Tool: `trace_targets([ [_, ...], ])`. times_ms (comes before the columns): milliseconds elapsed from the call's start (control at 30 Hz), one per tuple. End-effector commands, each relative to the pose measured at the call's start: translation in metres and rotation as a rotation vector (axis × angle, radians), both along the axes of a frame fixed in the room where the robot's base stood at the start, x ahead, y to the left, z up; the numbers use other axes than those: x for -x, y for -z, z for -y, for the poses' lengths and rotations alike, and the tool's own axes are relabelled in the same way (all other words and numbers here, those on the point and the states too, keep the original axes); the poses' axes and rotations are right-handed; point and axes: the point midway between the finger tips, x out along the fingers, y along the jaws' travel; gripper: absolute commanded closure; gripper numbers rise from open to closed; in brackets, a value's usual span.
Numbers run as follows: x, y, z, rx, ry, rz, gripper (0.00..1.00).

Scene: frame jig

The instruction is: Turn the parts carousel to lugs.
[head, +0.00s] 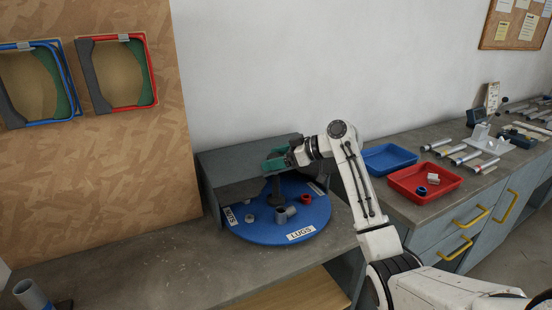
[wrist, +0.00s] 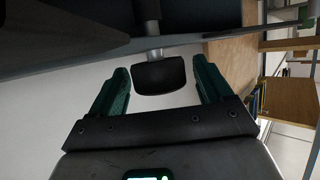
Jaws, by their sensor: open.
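The parts carousel (head: 262,228) is a round blue turntable, partly inside a grey housing (head: 222,165) on the bench. Its LUGS label (head: 301,233) faces the front, and another label (head: 229,216) sits at the left edge. A dark upright handle (head: 276,190) rises near the middle of the disc. My gripper (head: 272,160) is above the back of the disc, with its green fingers apart. In the wrist view, a dark block on a grey stem (wrist: 160,76) appears between the open fingers, with a gap on each side. I cannot tell its depth relative to the fingertips.
Small grey parts and a red ring (head: 305,199) lie on the disc. A blue tray (head: 389,158) and a red tray (head: 425,180) stand on the right bench. Two frames hang on the wooden board (head: 100,180) at left. The front-left bench (head: 150,265) is mostly clear.

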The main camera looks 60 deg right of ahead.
Motion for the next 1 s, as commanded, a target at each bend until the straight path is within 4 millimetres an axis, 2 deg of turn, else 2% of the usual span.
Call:
trace_targets([
  [233, 0.008, -0.004, 0.003, 0.000, 0.003, 0.003, 0.21],
  [700, 0.081, -0.034, 0.022, 0.002, 0.002, 0.001, 0.21],
  [1000, 0.097, -0.041, 0.025, 0.000, 0.000, 0.000, 0.21],
])
